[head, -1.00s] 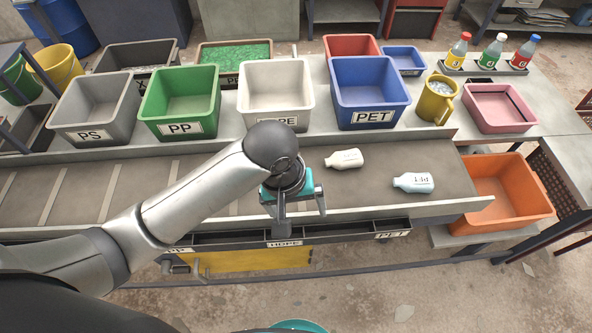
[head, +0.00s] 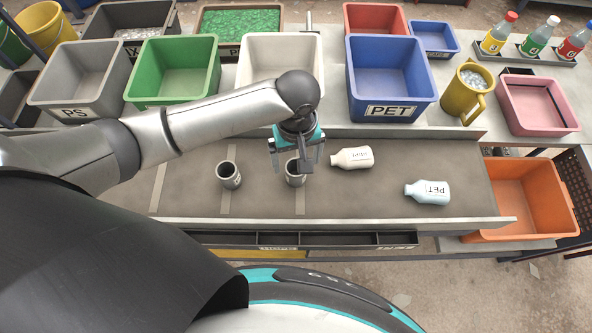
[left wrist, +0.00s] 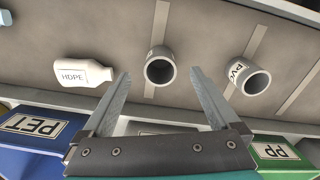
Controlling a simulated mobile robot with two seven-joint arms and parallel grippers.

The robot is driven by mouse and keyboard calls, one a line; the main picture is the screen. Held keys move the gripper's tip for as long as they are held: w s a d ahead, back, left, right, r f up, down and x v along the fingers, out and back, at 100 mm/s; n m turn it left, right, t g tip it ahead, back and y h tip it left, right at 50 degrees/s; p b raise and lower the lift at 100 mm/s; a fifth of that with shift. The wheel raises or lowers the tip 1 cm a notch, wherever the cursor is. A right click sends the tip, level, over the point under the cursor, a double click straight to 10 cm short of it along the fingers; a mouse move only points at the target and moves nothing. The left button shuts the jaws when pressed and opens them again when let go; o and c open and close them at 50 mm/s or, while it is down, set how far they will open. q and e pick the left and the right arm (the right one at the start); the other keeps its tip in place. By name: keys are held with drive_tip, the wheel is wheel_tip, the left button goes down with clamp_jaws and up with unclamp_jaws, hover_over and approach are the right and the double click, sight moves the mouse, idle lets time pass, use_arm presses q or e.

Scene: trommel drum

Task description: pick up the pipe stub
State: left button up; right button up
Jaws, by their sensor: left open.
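Two short grey pipe stubs stand on the belt. One pipe stub (head: 295,181) is under my left gripper (head: 297,163), partly hidden by it in the head view. In the left wrist view this pipe stub (left wrist: 160,81) shows its open end, in line with the gap between the fingertips of the left gripper (left wrist: 160,73). The fingers are open and empty; I cannot tell whether they touch it. The other pipe stub (head: 229,181), marked PVC in the left wrist view (left wrist: 236,71), stands to the left in the head view. My right gripper is not in view.
A white HDPE bottle (head: 352,158) and a pale PET bottle (head: 428,192) lie on the belt (head: 370,203) to the right. Green (head: 133,85), white (head: 245,75) and blue (head: 392,90) bins stand behind it. An orange bin (head: 560,200) sits at its right end.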

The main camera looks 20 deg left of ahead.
sight(295, 165)
use_arm(q)
drive_tip(key=shift+f, duration=0.9)
drive_tip(key=shift+w+f, duration=0.15)
drive_tip(key=shift+f, duration=0.6)
drive_tip(key=f, duration=0.1)
drive_tip(key=f+b, duration=0.1)
drive_tip(key=f, duration=0.2)
drive_tip(key=shift+w+a+f, duration=0.3)
drive_tip(key=shift+w+f, duration=0.1)
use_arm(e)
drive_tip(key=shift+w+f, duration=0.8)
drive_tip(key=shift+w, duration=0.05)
use_arm(q)
drive_tip(key=c, duration=1.4)
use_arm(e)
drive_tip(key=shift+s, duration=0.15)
use_arm(q)
drive_tip(key=shift+r, duration=0.15)
